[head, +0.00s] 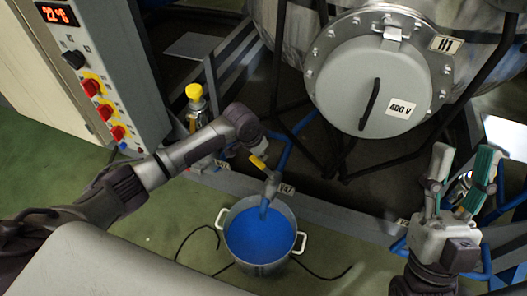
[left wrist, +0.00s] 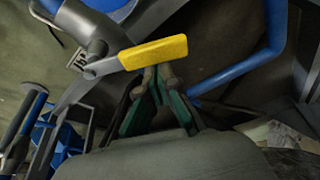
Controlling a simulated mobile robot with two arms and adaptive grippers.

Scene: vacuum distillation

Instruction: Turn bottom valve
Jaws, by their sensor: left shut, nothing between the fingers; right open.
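The bottom valve has a yellow lever handle (head: 258,161) above a grey spout (head: 270,185) with a tag that appears to read VK7. In the left wrist view the yellow handle (left wrist: 153,52) lies across the picture, just beyond my left fingertips. My left gripper (left wrist: 160,73) is shut and empty, its green fingers together beside the handle; I cannot tell whether they touch it. In the head view my left wrist hides most of that gripper. My right gripper (head: 461,178) is open and empty at the right, away from the valve.
A two-handled metal pot (head: 231,259) of blue liquid (head: 258,236) stands on the green floor under the spout. A control cabinet (head: 103,65) is at the left. A round vessel hatch (head: 350,85) is above. Blue pipes (left wrist: 262,55) and frame bars surround the valve.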

